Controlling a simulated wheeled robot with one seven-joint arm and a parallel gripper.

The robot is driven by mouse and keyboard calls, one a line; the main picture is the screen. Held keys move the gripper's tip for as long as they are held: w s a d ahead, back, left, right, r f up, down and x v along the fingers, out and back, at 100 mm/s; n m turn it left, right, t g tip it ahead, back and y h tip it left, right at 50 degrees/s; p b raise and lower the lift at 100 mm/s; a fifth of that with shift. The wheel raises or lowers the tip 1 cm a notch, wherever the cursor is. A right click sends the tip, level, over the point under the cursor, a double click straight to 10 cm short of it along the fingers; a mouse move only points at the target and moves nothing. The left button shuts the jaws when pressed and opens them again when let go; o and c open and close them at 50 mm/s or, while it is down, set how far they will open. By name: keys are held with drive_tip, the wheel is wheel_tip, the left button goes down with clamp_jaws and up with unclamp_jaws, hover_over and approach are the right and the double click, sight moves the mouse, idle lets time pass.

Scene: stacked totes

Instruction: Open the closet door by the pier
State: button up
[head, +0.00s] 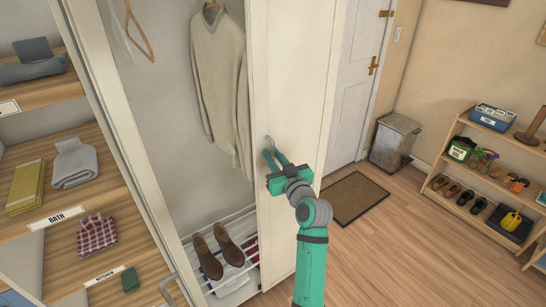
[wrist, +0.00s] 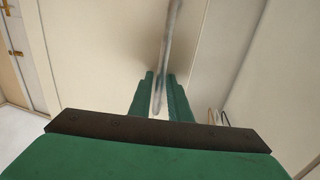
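The closet door (head: 292,75) is a tall cream panel. To its left the closet interior shows, with a hanging sweater (head: 218,80) and brown shoes (head: 218,252). The door's metal handle (head: 269,141) is a slim bar near the panel's left edge. My gripper (head: 272,154) is at the lower end of the handle, its two green fingers apart. In the wrist view the handle (wrist: 170,50) runs down between the fingertips (wrist: 160,85), with a narrow gap beside it. I cannot tell whether a finger touches it.
Shelves with folded cloths (head: 75,163) stand at the left behind a frame post (head: 115,110). At the right are a doormat (head: 354,199), a bin (head: 394,141), a white room door (head: 354,85) and a shoe rack (head: 447,150). The wooden floor between is clear.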

clamp_jaws()
drive_tip(key=shift+w, duration=0.1)
